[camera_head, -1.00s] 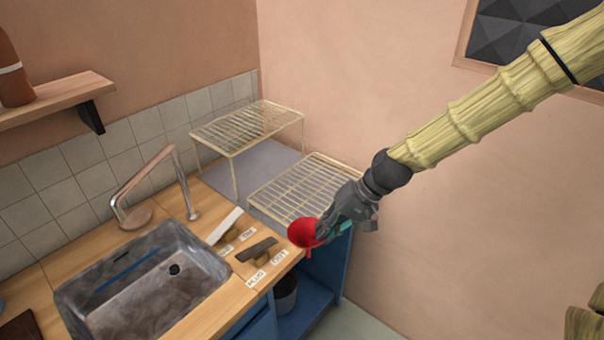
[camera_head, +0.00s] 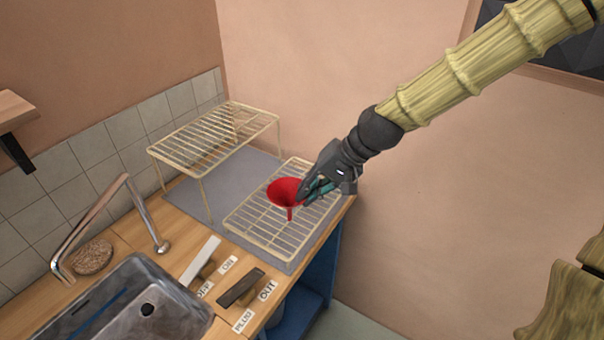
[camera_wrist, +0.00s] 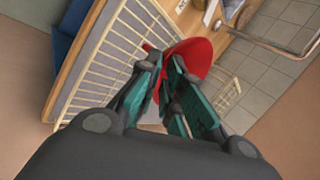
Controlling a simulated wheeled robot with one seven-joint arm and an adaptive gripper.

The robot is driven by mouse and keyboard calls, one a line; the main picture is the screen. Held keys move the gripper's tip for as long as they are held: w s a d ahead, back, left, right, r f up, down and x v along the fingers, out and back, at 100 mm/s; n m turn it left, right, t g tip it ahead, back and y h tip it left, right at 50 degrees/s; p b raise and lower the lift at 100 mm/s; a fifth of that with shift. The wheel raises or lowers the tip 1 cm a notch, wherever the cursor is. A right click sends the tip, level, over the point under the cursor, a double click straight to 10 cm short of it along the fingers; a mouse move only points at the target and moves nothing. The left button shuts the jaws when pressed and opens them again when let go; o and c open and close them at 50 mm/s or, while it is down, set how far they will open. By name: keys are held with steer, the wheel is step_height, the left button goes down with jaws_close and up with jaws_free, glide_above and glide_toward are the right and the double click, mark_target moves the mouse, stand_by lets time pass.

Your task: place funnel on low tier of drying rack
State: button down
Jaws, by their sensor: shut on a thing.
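The red funnel (camera_head: 286,192) is upright, wide mouth up and spout down, in the head view. My gripper (camera_head: 307,192) is shut on its right rim. The funnel is over the low tier (camera_head: 262,226) of the drying rack, a cream wire shelf. I cannot tell whether the spout touches the wires. The high tier (camera_head: 215,138) stands behind and to the left on its legs. In the wrist view the funnel (camera_wrist: 197,55) shows beyond the fingers, with the low tier (camera_wrist: 110,65) to the left; the fingers hide part of the funnel.
A grey mat (camera_head: 188,200) lies under the rack. The sink (camera_head: 130,305), the faucet (camera_head: 120,190) and two labelled levers, one white (camera_head: 202,258) and one dark (camera_head: 242,287), are at the left and front. The wall is close behind the rack's right side.

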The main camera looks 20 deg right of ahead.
steer(key=w+d+f+p, duration=0.2)
steer(key=w, duration=0.3)
steer(key=w+d+f+p, duration=0.1)
steer(key=w+f+p, duration=0.1)
steer(key=w, duration=0.4)
steer(key=shift+w+d+f+p, duration=0.15)
steer(key=shift+d+f+p, duration=0.15)
steer(key=shift+d+p, duration=0.1)
steer(key=shift+f, duration=0.2)
steer(key=c, duration=1.6)
jaws_free()
steer(key=shift+r, duration=0.1)
steer(key=shift+o, duration=0.2)
steer(key=b+v, duration=0.2)
steer(key=v, duration=1)
steer(key=shift+r, duration=0.1)
